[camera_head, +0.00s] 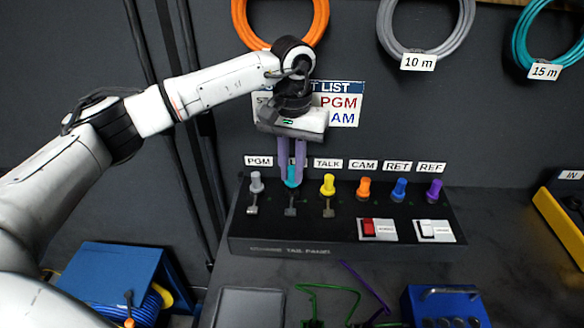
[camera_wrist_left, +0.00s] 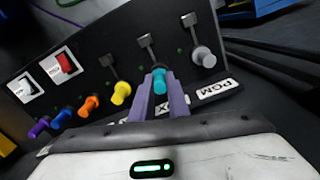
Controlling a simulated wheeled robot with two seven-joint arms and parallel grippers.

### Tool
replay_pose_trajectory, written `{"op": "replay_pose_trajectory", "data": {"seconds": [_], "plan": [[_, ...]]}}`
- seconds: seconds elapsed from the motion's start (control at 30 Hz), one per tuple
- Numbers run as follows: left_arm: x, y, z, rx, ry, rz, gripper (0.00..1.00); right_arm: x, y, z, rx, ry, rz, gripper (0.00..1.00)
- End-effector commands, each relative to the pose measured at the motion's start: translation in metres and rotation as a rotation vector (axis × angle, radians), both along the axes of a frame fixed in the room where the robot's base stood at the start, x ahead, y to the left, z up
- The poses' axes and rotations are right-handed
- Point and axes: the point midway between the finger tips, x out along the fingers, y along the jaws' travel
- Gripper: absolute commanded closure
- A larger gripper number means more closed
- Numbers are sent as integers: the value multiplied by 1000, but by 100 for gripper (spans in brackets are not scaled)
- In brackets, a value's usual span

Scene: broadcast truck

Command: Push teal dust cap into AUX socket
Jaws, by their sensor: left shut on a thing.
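The teal dust cap (camera_head: 292,177) is between the purple fingers of my left gripper (camera_head: 291,183), at the second position from the left on the black tail panel (camera_head: 340,222). In the left wrist view the teal cap (camera_wrist_left: 159,79) shows between the fingertips (camera_wrist_left: 160,88), upright at the panel face. My left gripper is shut on it from above. The label above this position is mostly covered by the fingers, between PGM (camera_head: 258,160) and TALK (camera_head: 327,163). The socket itself is hidden; I cannot tell how deep the cap sits. My right gripper is not in view.
Grey (camera_head: 256,182), yellow (camera_head: 328,184), orange (camera_head: 363,188), blue (camera_head: 399,190) and purple (camera_head: 434,190) caps stand along the row. Toggle levers and red (camera_head: 377,229) and white (camera_head: 434,231) rocker switches lie in front. Coiled cables hang behind.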

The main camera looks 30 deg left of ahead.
Motion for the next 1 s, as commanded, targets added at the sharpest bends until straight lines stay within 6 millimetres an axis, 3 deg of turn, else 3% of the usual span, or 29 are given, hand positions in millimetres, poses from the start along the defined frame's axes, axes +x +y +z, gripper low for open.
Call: {"op": "replay_pose_trajectory", "data": {"seconds": [0.83, 0.87, 0.9, 0.97, 1.0], "plan": [[0, 0, -22, 0, 0, 0, 96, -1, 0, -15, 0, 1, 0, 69], [0, 0, -21, 0, 0, 0, 80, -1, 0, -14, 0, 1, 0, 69], [0, 0, -21, 0, 0, 0, 73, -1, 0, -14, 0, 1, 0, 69], [0, 0, -21, 0, 0, 0, 63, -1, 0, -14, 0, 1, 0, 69], [0, 0, -21, 0, 0, 0, 63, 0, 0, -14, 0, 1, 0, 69]]}}
